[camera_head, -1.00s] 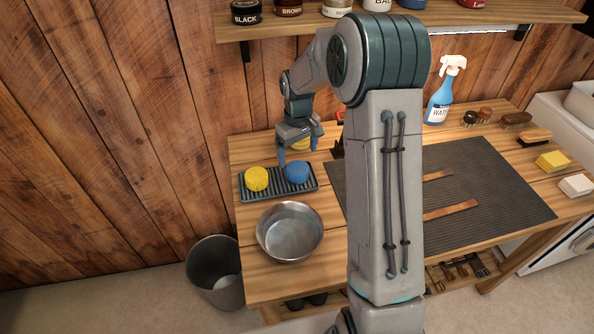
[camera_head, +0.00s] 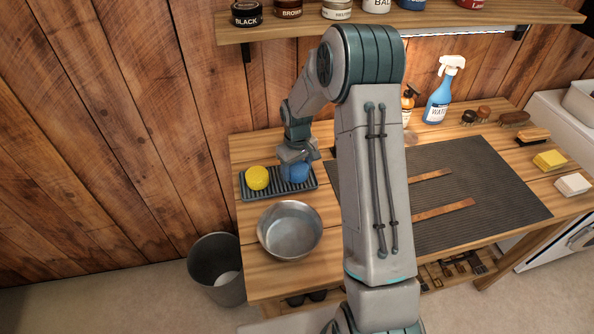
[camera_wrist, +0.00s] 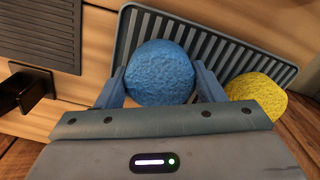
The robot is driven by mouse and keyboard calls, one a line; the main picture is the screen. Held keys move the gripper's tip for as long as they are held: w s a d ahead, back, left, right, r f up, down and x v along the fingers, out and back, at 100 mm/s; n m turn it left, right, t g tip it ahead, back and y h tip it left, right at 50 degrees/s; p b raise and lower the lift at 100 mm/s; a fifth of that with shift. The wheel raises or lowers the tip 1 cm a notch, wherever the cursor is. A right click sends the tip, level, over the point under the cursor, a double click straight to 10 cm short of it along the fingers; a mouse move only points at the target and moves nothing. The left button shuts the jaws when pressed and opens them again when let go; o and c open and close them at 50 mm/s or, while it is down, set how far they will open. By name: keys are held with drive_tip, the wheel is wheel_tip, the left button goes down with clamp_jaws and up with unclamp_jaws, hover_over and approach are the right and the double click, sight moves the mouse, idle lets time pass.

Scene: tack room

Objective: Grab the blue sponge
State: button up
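The blue sponge (camera_head: 295,172) sits at the right part of a dark ribbed tray (camera_head: 250,193) on the workbench. In the wrist view the round blue sponge (camera_wrist: 160,72) lies between the two fingers of my gripper (camera_wrist: 160,88). The fingers are apart, one on each side of it; whether they press on it is not clear. In the head view my gripper (camera_head: 296,160) is down over the sponge and hides part of it. A yellow sponge (camera_head: 257,178) lies beside it on the tray, and also shows in the wrist view (camera_wrist: 258,94).
A metal bowl (camera_head: 290,231) stands just in front of the tray. A dark mat (camera_head: 480,190) with leather straps covers the bench to the right. A blue spray bottle (camera_head: 438,100) and an amber bottle (camera_head: 407,104) stand at the back. A shelf (camera_head: 440,18) with jars hangs above.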

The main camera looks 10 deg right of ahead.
drive_tip(key=c, duration=0.4)
drive_tip(key=shift+r, duration=0.1)
drive_tip(key=shift+c, duration=0.2)
